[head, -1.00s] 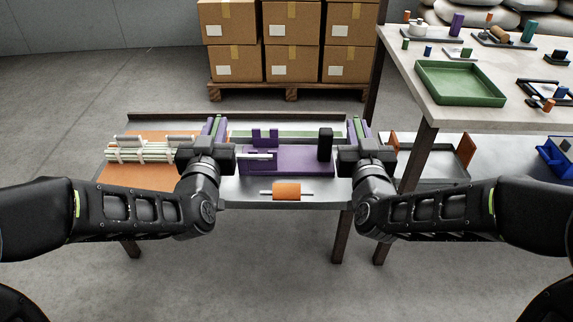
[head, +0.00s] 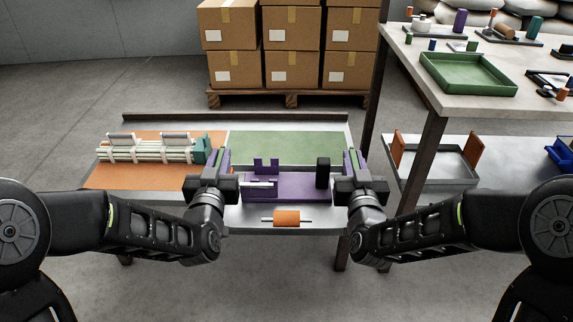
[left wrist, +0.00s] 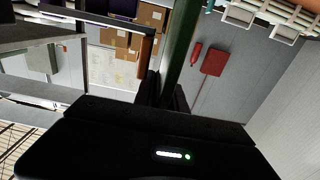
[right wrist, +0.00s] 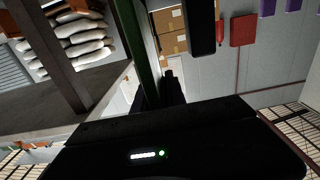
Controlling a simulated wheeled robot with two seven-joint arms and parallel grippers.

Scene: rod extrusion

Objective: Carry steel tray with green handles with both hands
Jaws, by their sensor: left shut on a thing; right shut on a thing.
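The steel tray (head: 330,216) is in front of me in the head view, held between my two grippers. It carries a purple fixture (head: 290,188) with a black upright block (head: 323,173). An orange roller on a rod (head: 287,218) shows at its front. My left gripper (head: 220,165) is shut on the left handle, whose green bar shows in the left wrist view (left wrist: 180,48). My right gripper (head: 352,165) is shut on the right handle, also green in the right wrist view (right wrist: 132,40). The tray looks level; its clearance from the table is hard to tell.
The table's green mat (head: 285,145) is bare behind the tray. An orange mat (head: 130,178) with pale rods on holders (head: 150,150) lies left. At right, a bench holds a green tray (head: 468,75); its lower shelf holds a grey tray with orange ends (head: 440,165). Stacked boxes (head: 292,68) stand behind.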

